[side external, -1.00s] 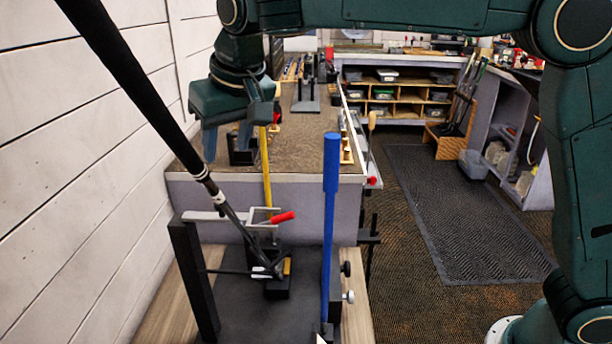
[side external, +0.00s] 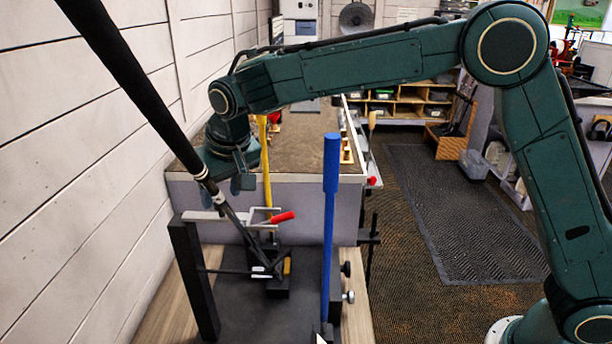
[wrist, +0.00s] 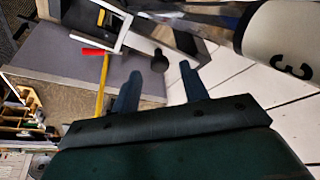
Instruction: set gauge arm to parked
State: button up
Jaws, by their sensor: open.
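In the side view, a grey metal arm with a bracket (side external: 205,216) and a red-tipped handle (side external: 283,217) sits above a dark fixture; which part is the gauge arm, I cannot tell for certain. The bracket (wrist: 112,27) and the red handle (wrist: 93,52) also show at the upper left of the wrist view. My gripper (side external: 236,185) is open and empty, above and behind the fixture, left of a yellow bar (side external: 265,165). In the wrist view its two fingers (wrist: 160,88) stand apart with nothing between them.
A black-gripped golf club (side external: 140,90) slants across the left down to the fixture. A blue upright bar (side external: 328,220) stands to the right. A black post (side external: 194,280) stands front left. A brown-topped bench (side external: 300,150) lies behind, and a white plank wall (side external: 80,200) bounds the left.

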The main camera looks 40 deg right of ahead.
jog(key=shift+x, duration=0.95)
jog(key=shift+c, duration=0.4)
grip_shut()
jog(key=shift+d, duration=0.1)
jog(key=w+d+n+g+y, duration=0.2)
jog(key=w+d+n+y, duration=0.1)
jog(key=w+n, duration=0.5)
jog(key=shift+w+n+y, duration=0.35)
jog(key=shift+n+y, duration=0.15)
jog(key=shift+n, duration=1.3)
jog(key=shift+w+a+r+n, duration=0.1)
jog(key=shift+n, duration=0.2)
